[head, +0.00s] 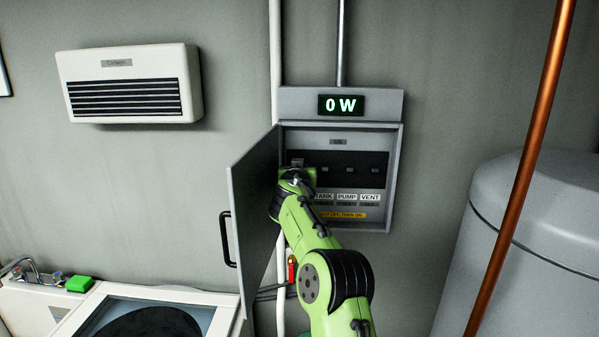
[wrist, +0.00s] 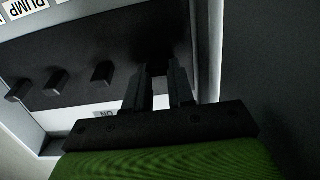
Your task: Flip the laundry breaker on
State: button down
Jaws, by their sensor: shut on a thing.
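The breaker panel (head: 393,180) is a grey wall box with its door (head: 255,205) swung open to the left. Its dark switch row holds small levers; labels TANK, PUMP and VENT (head: 370,197) are readable under the three right ones. My arm hides the label of the leftmost breaker. My gripper (head: 297,172) is inside the box at that leftmost position. In the wrist view, my gripper (wrist: 158,78) is shut with its fingers around the leftmost breaker lever (wrist: 155,70); the lever is dark and mostly hidden. An upside-down ON mark (wrist: 103,113) shows near the row.
The open door stands close to the left of my gripper. A copper pipe (head: 520,170) and grey tank (head: 535,235) stand at right. A white washer-like unit (head: 225,318) is at lower left.

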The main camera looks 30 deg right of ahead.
jog(key=shift+w+r+g+y, duration=0.1)
jog(key=shift+r+g+y, duration=0.3)
jog(key=shift+r+g, duration=0.15)
dwell(0.5)
jog(key=c, duration=1)
grip_release()
jog(key=shift+f, duration=0.1)
jog(key=shift+o, duration=0.2)
jog(key=b+v, duration=1)
jog(key=v, duration=0.5)
jog(key=shift+s, duration=0.25)
jog(key=shift+a, duration=0.15)
